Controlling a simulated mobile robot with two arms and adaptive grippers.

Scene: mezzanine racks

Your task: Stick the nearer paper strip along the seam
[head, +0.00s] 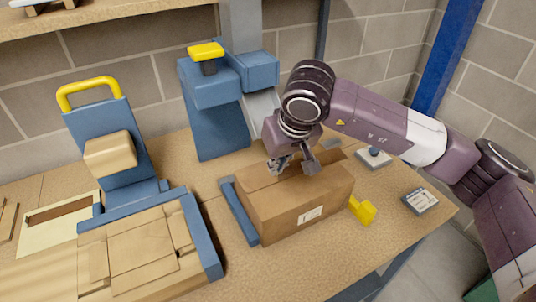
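A closed brown cardboard box (290,212) stands on the wooden bench, with a white label on its front face. A seam line runs along its top, partly hidden by my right gripper (293,165). That gripper points down at the top of the box, with its fingers spread apart and nothing clear between them. I cannot tell whether the fingertips touch the box. A pale, strip-like surface (262,108) slopes down from the blue dispenser (218,110) behind the box. I cannot tell for certain which piece is the nearer paper strip. My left gripper is out of view.
A blue bar (239,211) lies along the box's left side. A yellow piece (363,210) and a labelled grey block (420,201) lie to the right. A blue stand with a yellow handle (90,92) and flat cardboard in a blue frame (208,246) fill the left.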

